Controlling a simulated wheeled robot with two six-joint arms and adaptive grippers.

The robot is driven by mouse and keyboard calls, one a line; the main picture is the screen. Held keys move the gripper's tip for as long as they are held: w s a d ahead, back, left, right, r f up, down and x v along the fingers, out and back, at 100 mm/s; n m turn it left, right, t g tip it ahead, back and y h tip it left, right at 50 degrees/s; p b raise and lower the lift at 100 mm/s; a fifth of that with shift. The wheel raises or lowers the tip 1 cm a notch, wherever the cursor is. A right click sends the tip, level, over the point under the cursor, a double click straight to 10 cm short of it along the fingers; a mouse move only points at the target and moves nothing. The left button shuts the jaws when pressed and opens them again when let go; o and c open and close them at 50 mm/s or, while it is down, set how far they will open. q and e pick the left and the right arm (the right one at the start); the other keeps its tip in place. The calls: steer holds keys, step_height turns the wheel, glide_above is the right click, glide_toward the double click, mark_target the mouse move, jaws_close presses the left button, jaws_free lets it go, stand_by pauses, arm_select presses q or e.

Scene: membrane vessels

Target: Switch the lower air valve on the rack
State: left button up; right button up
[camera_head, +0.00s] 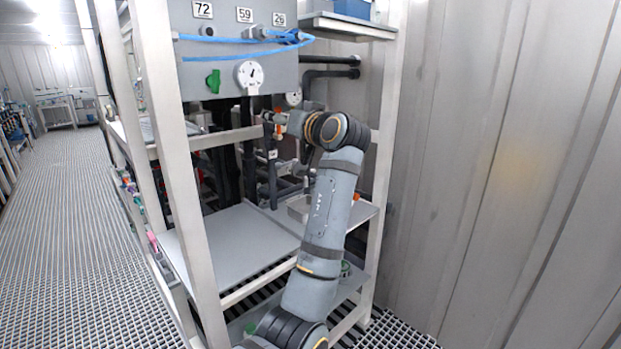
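The rack (176,165) has a grey panel (300,75) at its top. A green valve handle (214,81) sits on the panel, left of a round gauge (249,73). Small orange parts (278,110) show among the dark pipes below the panel. I cannot tell which of these is the lower air valve. One arm of mine, which I take to be the right, rises from the bottom and bends left at the pipes. Its gripper (277,123) is small and partly merged with the pipes, beside the orange parts; its fingers are unclear. My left gripper is out of view.
Blue hoses (235,41) run across the panel under number labels. A grey shelf (240,240) lies below the pipes, mostly bare. A rack post (385,150) stands right of my arm, with a corrugated wall (500,150) beyond. Open grating floor (70,230) is at left.

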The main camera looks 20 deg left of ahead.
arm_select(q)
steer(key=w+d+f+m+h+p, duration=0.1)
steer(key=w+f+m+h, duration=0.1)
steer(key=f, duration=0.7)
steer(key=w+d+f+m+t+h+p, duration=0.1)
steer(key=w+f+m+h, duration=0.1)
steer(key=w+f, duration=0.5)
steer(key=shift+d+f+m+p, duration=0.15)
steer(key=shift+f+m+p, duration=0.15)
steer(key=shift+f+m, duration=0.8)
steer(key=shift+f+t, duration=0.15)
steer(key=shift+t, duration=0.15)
